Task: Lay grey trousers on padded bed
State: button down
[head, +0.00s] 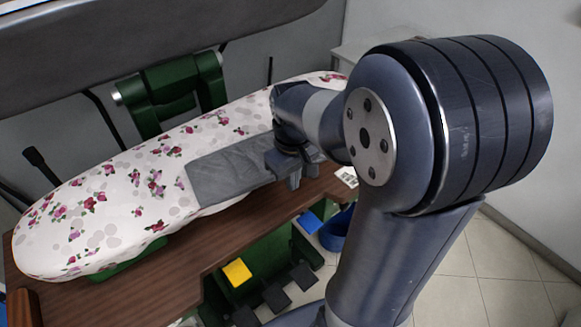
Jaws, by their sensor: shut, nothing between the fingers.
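The grey trousers (222,177) lie flat on the padded bed (95,205), which has a white cover with pink flowers. They rest near the bed's front edge, right of its middle. My gripper (292,182) is shut and empty at the right end of the trousers, pointing down by the front edge. I cannot tell whether it touches the cloth. My arm hides the right end of the trousers and part of the bed behind it.
A brown wooden table (190,248) runs below the bed. A green hinge mount (180,90) and a large dark upper press part (130,35) stand behind. Yellow (237,272) and blue (309,223) pedals and a blue bin (336,229) are below. Tiled floor is open at right.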

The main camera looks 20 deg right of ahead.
aim_at(261, 158)
jog(key=w+a+f+p, duration=0.1)
jog(key=w+f, duration=0.2)
jog(key=f, duration=0.2)
jog(key=shift+w+p, duration=0.3)
jog(key=shift+w, duration=0.1)
jog(key=shift+a, duration=0.1)
jog(key=shift+w+a, duration=0.2)
jog(key=shift+w, duration=0.5)
jog(key=shift+w+a, duration=0.25)
jog(key=shift+w, duration=0.4)
jog(key=shift+w+a, duration=0.2)
jog(key=shift+w, duration=0.5)
jog(key=shift+s, duration=0.1)
